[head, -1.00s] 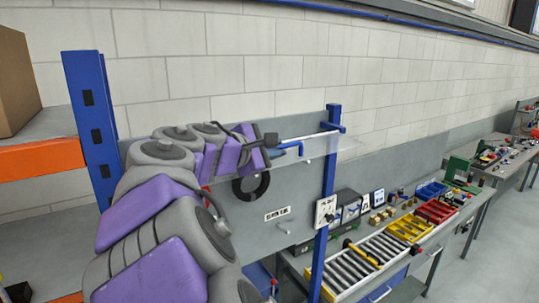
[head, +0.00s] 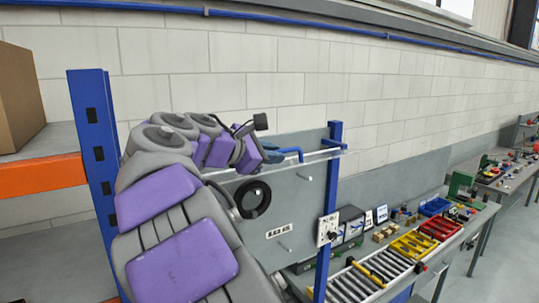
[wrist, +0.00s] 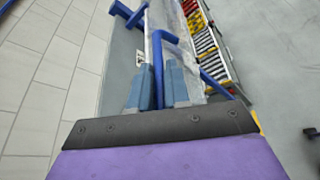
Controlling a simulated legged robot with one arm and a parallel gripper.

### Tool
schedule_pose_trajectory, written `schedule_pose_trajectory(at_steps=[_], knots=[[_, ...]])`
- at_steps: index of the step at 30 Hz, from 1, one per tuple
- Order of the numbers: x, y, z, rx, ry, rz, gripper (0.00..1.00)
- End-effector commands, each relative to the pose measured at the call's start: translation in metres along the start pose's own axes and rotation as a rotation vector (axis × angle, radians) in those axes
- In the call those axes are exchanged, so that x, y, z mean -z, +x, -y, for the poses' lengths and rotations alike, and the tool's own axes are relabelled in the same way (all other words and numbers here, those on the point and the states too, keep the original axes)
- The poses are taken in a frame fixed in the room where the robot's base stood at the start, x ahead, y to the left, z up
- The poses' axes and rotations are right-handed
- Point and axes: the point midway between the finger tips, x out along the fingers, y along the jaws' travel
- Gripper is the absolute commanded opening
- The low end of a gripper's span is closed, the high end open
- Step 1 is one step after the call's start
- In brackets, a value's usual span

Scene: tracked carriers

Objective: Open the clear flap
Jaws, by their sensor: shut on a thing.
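The clear flap (head: 325,155) is a thin transparent panel along the top of a grey upright board, between blue posts. In the head view it shows nearly edge-on, sticking out from the board. Its blue bar handle (head: 291,151) is at my gripper (head: 278,156). In the wrist view my gripper (wrist: 161,80) has its two blue-grey fingers closed around the blue handle (wrist: 158,48). Part of the clear flap (wrist: 170,15) shows beyond the handle there. My arm hides the left part of the flap in the head view.
The grey board (head: 300,200) carries a black ring (head: 252,199) and a label. A blue post (head: 329,195) stands right of the flap. A bench with a roller conveyor (head: 365,278) and yellow and red bins (head: 413,243) is lower right. A shelf with a cardboard box (head: 20,95) is left.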

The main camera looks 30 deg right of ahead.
Motion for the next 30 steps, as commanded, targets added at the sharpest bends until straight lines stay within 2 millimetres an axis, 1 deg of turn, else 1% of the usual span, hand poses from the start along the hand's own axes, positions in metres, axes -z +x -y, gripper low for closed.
schedule_pose_trajectory(at_steps=[3, 4, 6, 17, 20, 23, 26, 30], knots=[[0.001, 0.001, 0.000, 0.001, -0.001, -0.001, 0.00], [0.001, 0.001, 0.000, 0.001, -0.001, -0.001, 0.19], [0.001, 0.000, 0.000, 0.001, 0.000, -0.001, 0.23], [0.002, -0.003, 0.000, -0.001, 0.000, 0.000, 0.23], [0.003, -0.007, -0.001, -0.003, 0.000, 0.000, 0.23], [0.003, -0.018, -0.001, -0.005, 0.000, 0.000, 0.23], [0.003, -0.036, 0.000, -0.006, 0.002, 0.001, 0.23], [0.004, -0.069, 0.000, -0.006, 0.002, 0.000, 0.23]])
